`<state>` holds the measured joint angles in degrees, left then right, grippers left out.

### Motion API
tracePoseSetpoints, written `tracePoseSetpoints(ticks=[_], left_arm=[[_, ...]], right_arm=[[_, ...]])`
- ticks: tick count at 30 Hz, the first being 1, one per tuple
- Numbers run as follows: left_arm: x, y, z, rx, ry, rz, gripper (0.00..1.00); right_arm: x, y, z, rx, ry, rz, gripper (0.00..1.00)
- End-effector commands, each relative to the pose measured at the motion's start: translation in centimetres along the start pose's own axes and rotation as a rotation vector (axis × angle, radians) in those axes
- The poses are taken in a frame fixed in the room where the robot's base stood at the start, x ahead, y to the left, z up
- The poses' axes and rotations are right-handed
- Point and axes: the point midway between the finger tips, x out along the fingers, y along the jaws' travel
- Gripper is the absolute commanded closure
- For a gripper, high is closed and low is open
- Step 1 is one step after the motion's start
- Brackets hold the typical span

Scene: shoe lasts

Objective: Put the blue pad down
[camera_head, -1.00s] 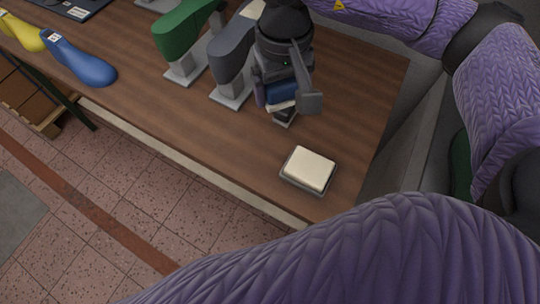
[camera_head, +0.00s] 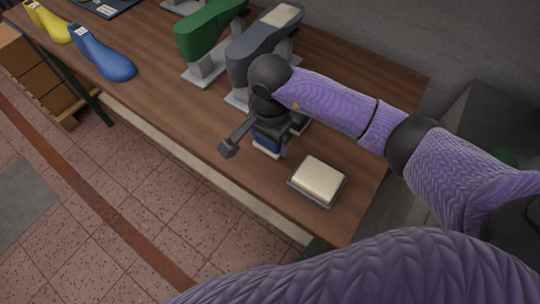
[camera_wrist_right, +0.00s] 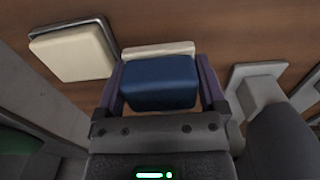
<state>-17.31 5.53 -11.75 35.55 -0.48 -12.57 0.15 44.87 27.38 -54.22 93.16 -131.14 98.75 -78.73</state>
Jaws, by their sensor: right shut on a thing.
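The blue pad (camera_wrist_right: 160,83) is between the two fingers of my right gripper (camera_wrist_right: 162,85) in the right wrist view. A cream layer shows along its far edge. In the head view my right gripper (camera_head: 262,142) is shut on the blue pad (camera_head: 268,141), low over the table near its front edge. I cannot tell whether the pad touches the table. A cream pad on a grey tray (camera_head: 317,181) lies to the right of the gripper; it also shows at the upper left in the right wrist view (camera_wrist_right: 72,52). My left gripper is not in view.
A dark grey shoe last on a stand (camera_head: 262,48) and a green one (camera_head: 209,40) stand behind my right gripper. A blue last (camera_head: 103,56) and a yellow last (camera_head: 50,24) lie farther left. The wooden table (camera_head: 170,105) is bare at the front left.

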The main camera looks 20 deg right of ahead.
Motion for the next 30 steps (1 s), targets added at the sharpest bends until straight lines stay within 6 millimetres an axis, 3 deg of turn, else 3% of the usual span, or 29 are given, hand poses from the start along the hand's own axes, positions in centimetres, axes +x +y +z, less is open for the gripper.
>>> tracePoseSetpoints(ticks=[1,10,20,21,22,30], left_arm=[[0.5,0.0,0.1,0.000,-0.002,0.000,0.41],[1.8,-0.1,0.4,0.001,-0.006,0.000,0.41],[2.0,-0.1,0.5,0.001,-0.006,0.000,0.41],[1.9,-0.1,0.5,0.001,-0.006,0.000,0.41],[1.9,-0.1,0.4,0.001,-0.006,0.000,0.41],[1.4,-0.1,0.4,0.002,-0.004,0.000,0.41]], right_arm=[[1.4,0.1,0.1,0.000,-0.002,0.004,0.65],[6.2,0.0,0.1,-0.004,-0.002,0.001,0.65],[6.5,0.0,0.0,-0.006,0.001,-0.001,0.65],[6.5,0.0,0.0,-0.006,0.001,-0.001,0.06],[6.4,0.0,0.0,-0.006,0.001,-0.002,0.00],[5.8,0.0,0.0,-0.006,0.001,-0.002,0.00]])
